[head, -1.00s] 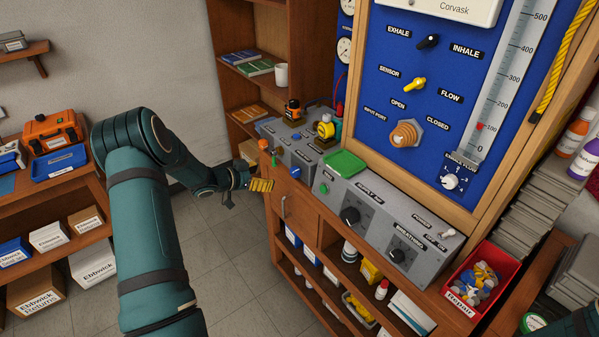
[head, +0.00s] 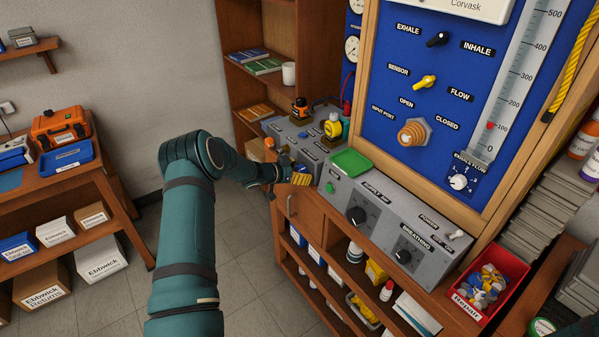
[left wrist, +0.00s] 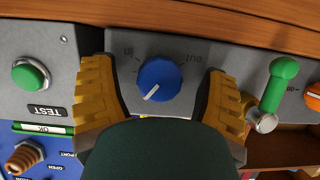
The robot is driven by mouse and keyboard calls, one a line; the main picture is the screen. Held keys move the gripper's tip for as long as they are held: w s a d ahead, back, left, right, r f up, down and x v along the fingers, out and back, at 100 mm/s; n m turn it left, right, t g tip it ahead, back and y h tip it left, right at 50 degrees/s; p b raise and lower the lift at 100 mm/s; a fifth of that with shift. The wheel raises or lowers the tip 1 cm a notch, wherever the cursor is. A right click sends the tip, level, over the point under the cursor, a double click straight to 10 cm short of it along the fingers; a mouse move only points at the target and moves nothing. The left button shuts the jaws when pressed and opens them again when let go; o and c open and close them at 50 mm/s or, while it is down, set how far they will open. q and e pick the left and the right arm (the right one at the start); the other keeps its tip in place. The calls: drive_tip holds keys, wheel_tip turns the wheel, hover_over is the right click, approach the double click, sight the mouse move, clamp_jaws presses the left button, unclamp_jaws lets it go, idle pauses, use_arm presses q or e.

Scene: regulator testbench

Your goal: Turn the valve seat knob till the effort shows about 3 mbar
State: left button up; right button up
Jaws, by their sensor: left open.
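In the left wrist view a blue round knob (left wrist: 160,80) with a white pointer line sits on a grey panel between the marks "in" and "out". Its pointer aims down and left. My left gripper (left wrist: 157,72) is open, with a yellow ridged finger on either side of the knob and visible gaps between. In the head view my left gripper (head: 301,179) is at the front of the grey bench unit (head: 315,150) and hides the knob. I cannot make out an effort reading. My right gripper is not in view.
A green TEST button (left wrist: 29,75) and a green-tipped lever (left wrist: 280,85) flank the fingers. A green tray (head: 352,162) lies on top of the console (head: 385,215). A red bin of parts (head: 490,285) stands at the right. Open floor (head: 240,270) lies in front.

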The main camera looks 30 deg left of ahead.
use_arm(q)
drive_tip(key=c, duration=1.2)
drive_tip(key=shift+f+m+b, duration=0.1)
drive_tip(key=shift+m+b, duration=0.2)
drive_tip(key=shift+b, duration=0.45)
drive_tip(key=m+b, duration=0.1)
drive_tip(key=b, duration=0.1)
drive_tip(key=t+y+b, duration=0.1)
drive_tip(key=b, duration=0.2)
drive_tip(key=shift+f+m+y, duration=0.2)
drive_tip(key=shift+m+y, duration=0.1)
drive_tip(key=shift+m, duration=0.1)
drive_tip(key=m+y+b, duration=0.1)
drive_tip(key=m+b, duration=0.1)
drive_tip(key=b, duration=0.3)
drive_tip(key=shift+t, duration=0.4)
drive_tip(key=shift+r+m+b, duration=0.2)
drive_tip(key=shift+m+b, duration=0.1)
drive_tip(key=shift+m, duration=0.1)
drive_tip(key=shift+m+t+y, duration=0.3)
drive_tip(key=shift+y, duration=0.1)
drive_tip(key=shift+r, duration=0.1)
